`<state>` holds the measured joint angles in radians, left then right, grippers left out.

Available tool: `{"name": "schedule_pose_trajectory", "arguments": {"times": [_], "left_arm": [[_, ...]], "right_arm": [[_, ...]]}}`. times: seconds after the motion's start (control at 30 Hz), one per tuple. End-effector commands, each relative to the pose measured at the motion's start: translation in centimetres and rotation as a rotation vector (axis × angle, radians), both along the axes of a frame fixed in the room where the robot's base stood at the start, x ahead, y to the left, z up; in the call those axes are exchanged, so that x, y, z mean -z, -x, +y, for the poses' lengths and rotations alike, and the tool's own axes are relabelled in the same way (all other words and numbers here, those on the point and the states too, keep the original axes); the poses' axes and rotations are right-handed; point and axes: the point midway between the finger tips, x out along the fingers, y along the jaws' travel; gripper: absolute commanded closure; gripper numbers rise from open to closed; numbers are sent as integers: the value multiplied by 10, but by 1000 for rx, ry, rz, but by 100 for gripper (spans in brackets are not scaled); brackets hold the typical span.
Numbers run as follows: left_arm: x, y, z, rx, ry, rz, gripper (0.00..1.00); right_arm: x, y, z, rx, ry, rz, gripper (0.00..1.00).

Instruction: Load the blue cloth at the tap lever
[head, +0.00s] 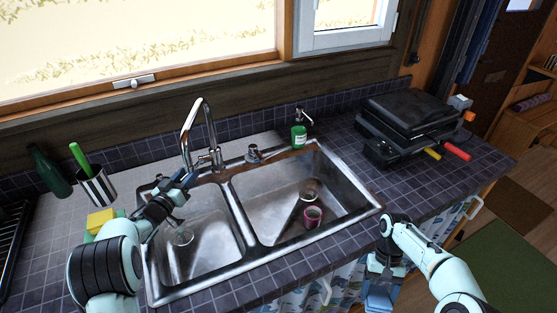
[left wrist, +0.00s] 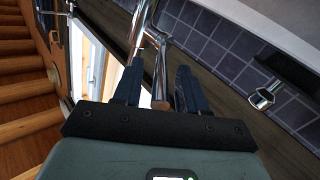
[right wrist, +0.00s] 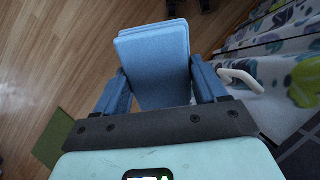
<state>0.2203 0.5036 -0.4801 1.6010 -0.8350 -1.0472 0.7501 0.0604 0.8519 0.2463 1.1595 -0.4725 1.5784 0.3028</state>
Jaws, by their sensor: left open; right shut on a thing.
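The blue cloth (right wrist: 155,62) is a folded pad, held between the fingers of my right gripper (right wrist: 160,90). In the head view the cloth (head: 379,303) hangs at the bottom edge, below my right gripper (head: 381,282), in front of the counter. The chrome tap (head: 191,130) stands behind the double sink. My left gripper (head: 183,182) is open beside its base. In the left wrist view a chrome lever-like rod (left wrist: 160,68) lies between the open fingers of the left gripper (left wrist: 158,88); I cannot tell whether they touch it.
A black grill (head: 410,115) is on the right counter. A striped cup (head: 97,186) and yellow sponge (head: 101,220) are at left.

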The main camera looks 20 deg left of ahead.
Motion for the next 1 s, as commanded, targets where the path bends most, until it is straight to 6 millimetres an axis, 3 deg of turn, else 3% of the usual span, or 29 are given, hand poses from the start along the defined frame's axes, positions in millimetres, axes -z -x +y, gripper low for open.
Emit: {"name": "schedule_pose_trajectory", "arguments": {"times": [0.17,0.43,0.47,0.57,0.6,0.77,1.0], "left_arm": [[0,-14,-1,0,1,0,58],[0,-15,-1,-1,2,0,58],[0,-15,-1,-1,2,0,65],[0,-15,-1,-1,2,0,98],[0,-15,-1,-1,2,0,100],[-1,-15,-1,0,2,3,100],[-12,-17,-1,-1,-4,96,100]], "right_arm": [[-4,-1,0,0,0,-2,53],[-4,-1,0,0,0,-2,53],[-4,-1,0,0,0,-2,53],[-4,-1,0,0,0,-2,53],[-4,-1,0,0,0,-2,53],[-6,-2,0,0,-1,-2,53],[-44,-14,0,1,-1,-22,53]]}}
